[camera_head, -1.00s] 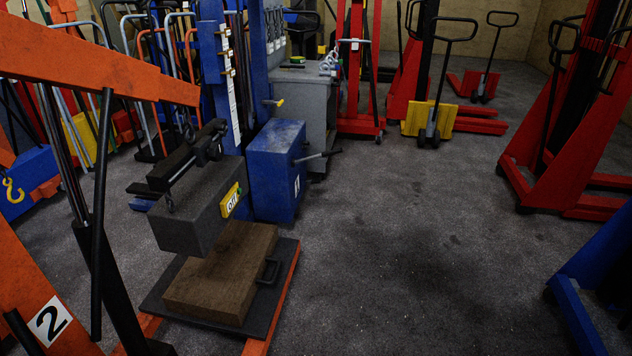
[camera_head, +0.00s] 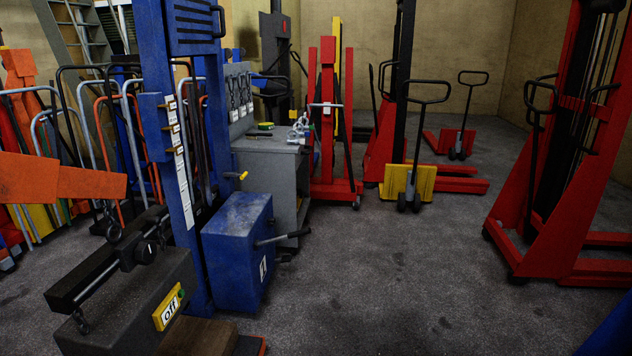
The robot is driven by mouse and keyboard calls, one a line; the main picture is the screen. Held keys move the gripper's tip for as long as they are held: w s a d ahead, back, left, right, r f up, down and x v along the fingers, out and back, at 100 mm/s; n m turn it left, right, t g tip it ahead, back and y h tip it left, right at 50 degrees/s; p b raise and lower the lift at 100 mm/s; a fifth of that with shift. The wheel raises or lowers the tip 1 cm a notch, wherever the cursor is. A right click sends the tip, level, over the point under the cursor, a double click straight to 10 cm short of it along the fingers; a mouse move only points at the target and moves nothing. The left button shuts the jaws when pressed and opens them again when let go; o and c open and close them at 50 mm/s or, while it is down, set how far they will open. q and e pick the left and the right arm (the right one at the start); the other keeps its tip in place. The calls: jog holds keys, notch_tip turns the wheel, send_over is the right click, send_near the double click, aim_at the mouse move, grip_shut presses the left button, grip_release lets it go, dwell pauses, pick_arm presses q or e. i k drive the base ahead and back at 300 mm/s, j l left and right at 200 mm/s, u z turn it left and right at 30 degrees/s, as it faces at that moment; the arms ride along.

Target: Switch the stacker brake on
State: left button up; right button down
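A blue stacker with a tall mast (camera_head: 163,45) stands at the left centre, with a blue box (camera_head: 238,235) low at its side. A lever with a grey grip (camera_head: 283,238) sticks out to the right from that box. Red stackers also stand here, one at the right (camera_head: 548,225) and one farther back (camera_head: 375,150). I cannot tell which stacker is meant or the state of any brake. Neither of my grippers is in view.
A dark block (camera_head: 125,310) with a yellow "off" label (camera_head: 168,306) is at the lower left. An orange boom (camera_head: 60,182) enters from the left. A grey cabinet (camera_head: 270,160) and a yellow-fronted pallet truck (camera_head: 395,182) stand behind. The floor (camera_head: 390,280) at centre right is clear.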

aim_at(286, 258)
jog(key=i+l+z, duration=0.25)
jog(key=i, duration=0.7)
jog(key=i+z, duration=0.25)
jog(key=i, duration=0.7)
jog(key=i+u, duration=0.45)
jog(key=i+l+u, duration=0.25)
jog(key=u, duration=0.15)
jog(key=i+l+u, duration=0.25)
jog(key=u, duration=0.2)
jog(key=i+l+u, duration=0.5)
jog(key=l+u, duration=0.35)
jog(key=i+l+u, duration=0.1)
jog(key=l+u, duration=0.75)
jog(key=l, duration=0.2)
